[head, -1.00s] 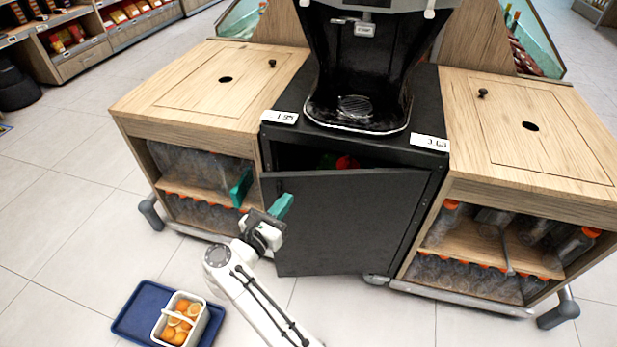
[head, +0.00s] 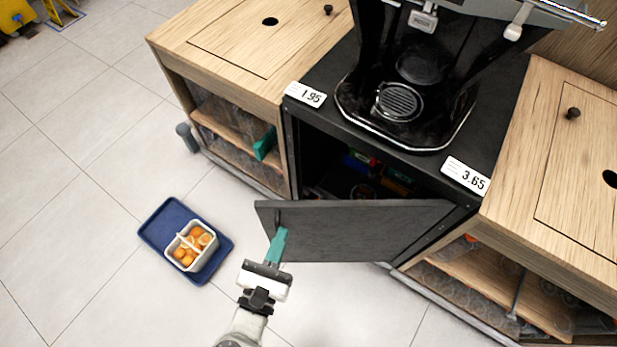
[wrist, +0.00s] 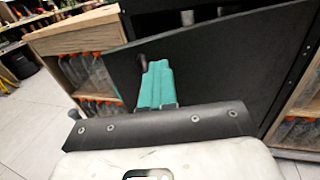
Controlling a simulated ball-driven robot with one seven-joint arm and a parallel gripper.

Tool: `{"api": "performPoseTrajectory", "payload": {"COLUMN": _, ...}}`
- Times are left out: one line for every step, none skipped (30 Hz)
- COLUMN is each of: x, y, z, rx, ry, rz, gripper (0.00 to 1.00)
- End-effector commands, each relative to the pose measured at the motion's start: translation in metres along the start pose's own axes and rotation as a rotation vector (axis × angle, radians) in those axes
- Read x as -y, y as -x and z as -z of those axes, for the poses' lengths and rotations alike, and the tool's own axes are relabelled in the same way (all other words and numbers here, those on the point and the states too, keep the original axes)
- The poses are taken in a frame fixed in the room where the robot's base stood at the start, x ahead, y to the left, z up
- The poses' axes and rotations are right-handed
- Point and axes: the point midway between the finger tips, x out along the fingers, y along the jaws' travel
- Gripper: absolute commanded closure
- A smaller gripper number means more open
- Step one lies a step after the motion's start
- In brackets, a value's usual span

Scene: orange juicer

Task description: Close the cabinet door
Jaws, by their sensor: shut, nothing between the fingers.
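The black cabinet door (head: 355,230) stands open in the head view, swung outward from its hinge side at the right. The dark cabinet opening (head: 320,165) shows behind it, with some coloured items inside. My gripper (head: 279,236) has its teal fingers shut and empty, at the outer face of the door near its free left edge. In the wrist view the closed fingers (wrist: 156,75) point at the door (wrist: 215,65), beside a small dark handle (wrist: 142,62). I cannot tell whether the fingertips touch the door or handle.
A juicer (head: 400,90) stands on the black cabinet. Wooden cabinets with bottles flank it, one at left (head: 240,50) and one at right (head: 560,130). A blue tray (head: 153,232) with a white basket (head: 208,255) of oranges lies on the floor at left.

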Motion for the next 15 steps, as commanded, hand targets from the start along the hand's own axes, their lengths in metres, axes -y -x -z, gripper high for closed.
{"api": "performPoseTrajectory", "payload": {"x": -0.015, "y": 0.008, "z": -0.006, "rx": 0.004, "ry": -0.018, "rz": -0.050, "gripper": 1.00}}
{"api": "performPoseTrajectory", "payload": {"x": -0.015, "y": 0.006, "z": -0.006, "rx": 0.003, "ry": -0.018, "rz": -0.049, "gripper": 1.00}}
{"api": "performPoseTrajectory", "payload": {"x": -0.015, "y": 0.004, "z": -0.006, "rx": 0.003, "ry": -0.018, "rz": -0.048, "gripper": 1.00}}
{"api": "performPoseTrajectory", "payload": {"x": -0.016, "y": 0.001, "z": -0.006, "rx": 0.003, "ry": -0.017, "rz": -0.049, "gripper": 1.00}}
{"api": "performPoseTrajectory", "payload": {"x": -0.016, "y": -0.002, "z": -0.006, "rx": 0.003, "ry": -0.017, "rz": -0.048, "gripper": 1.00}}
{"api": "performPoseTrajectory", "payload": {"x": -0.016, "y": -0.007, "z": -0.006, "rx": 0.003, "ry": -0.017, "rz": -0.048, "gripper": 1.00}}
{"api": "performPoseTrajectory", "payload": {"x": -0.016, "y": -0.011, "z": -0.006, "rx": 0.003, "ry": -0.017, "rz": -0.048, "gripper": 1.00}}
{"api": "performPoseTrajectory", "payload": {"x": -0.016, "y": -0.016, "z": -0.006, "rx": 0.003, "ry": -0.017, "rz": -0.047, "gripper": 1.00}}
{"api": "performPoseTrajectory", "payload": {"x": -0.017, "y": -0.023, "z": -0.006, "rx": 0.003, "ry": -0.017, "rz": -0.048, "gripper": 1.00}}
{"api": "performPoseTrajectory", "payload": {"x": -0.017, "y": -0.029, "z": -0.006, "rx": 0.003, "ry": -0.017, "rz": -0.047, "gripper": 1.00}}
{"api": "performPoseTrajectory", "payload": {"x": -0.017, "y": -0.035, "z": -0.006, "rx": 0.004, "ry": -0.017, "rz": -0.047, "gripper": 1.00}}
{"api": "performPoseTrajectory", "payload": {"x": -0.017, "y": -0.043, "z": -0.006, "rx": 0.003, "ry": -0.016, "rz": -0.045, "gripper": 1.00}}
{"api": "performPoseTrajectory", "payload": {"x": -0.017, "y": -0.049, "z": -0.005, "rx": 0.004, "ry": -0.016, "rz": -0.045, "gripper": 1.00}}
{"api": "performPoseTrajectory", "payload": {"x": -0.017, "y": -0.056, "z": -0.005, "rx": 0.004, "ry": -0.015, "rz": -0.043, "gripper": 1.00}}
{"api": "performPoseTrajectory", "payload": {"x": -0.017, "y": -0.064, "z": -0.005, "rx": 0.004, "ry": -0.015, "rz": -0.043, "gripper": 1.00}}
